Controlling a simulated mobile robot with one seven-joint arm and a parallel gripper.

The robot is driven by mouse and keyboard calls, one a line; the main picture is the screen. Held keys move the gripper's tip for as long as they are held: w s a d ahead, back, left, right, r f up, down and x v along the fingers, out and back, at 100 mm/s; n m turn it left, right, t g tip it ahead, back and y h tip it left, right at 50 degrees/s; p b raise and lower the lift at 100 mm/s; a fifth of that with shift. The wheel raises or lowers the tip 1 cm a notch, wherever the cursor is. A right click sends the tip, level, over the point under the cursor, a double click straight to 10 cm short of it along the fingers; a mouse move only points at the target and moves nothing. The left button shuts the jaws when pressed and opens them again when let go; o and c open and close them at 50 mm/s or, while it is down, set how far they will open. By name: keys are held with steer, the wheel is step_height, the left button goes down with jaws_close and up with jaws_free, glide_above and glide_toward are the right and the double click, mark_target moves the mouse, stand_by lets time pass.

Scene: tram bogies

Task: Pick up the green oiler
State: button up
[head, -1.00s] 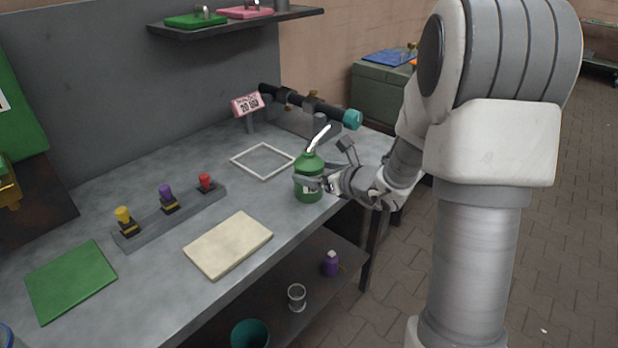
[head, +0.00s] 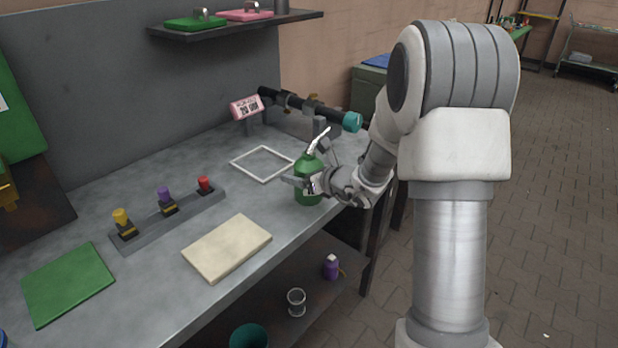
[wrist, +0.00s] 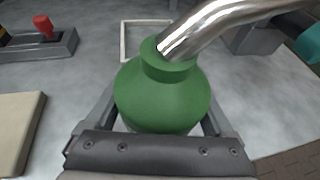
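The green oiler (head: 307,168) stands upright on the grey workbench near its right front edge, with a shiny bent spout rising from its neck. In the wrist view the green oiler (wrist: 160,95) fills the middle, its round body between my two fingers. My gripper (head: 306,184) is at the oiler's body, level and low, with a finger reaching across its near side. The fingers look spread on either side of the oiler. The wide body hides the fingertips in the wrist view, so contact is not clear.
A white square frame (head: 262,163) lies left of the oiler. A black tube with a teal end (head: 352,121) stands close behind. A cream board (head: 227,247), a rack with coloured knobs (head: 170,216) and a green mat (head: 68,284) lie further left.

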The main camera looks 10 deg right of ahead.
steer(key=c, duration=1)
jaws_close()
steer(key=shift+r, duration=0.15)
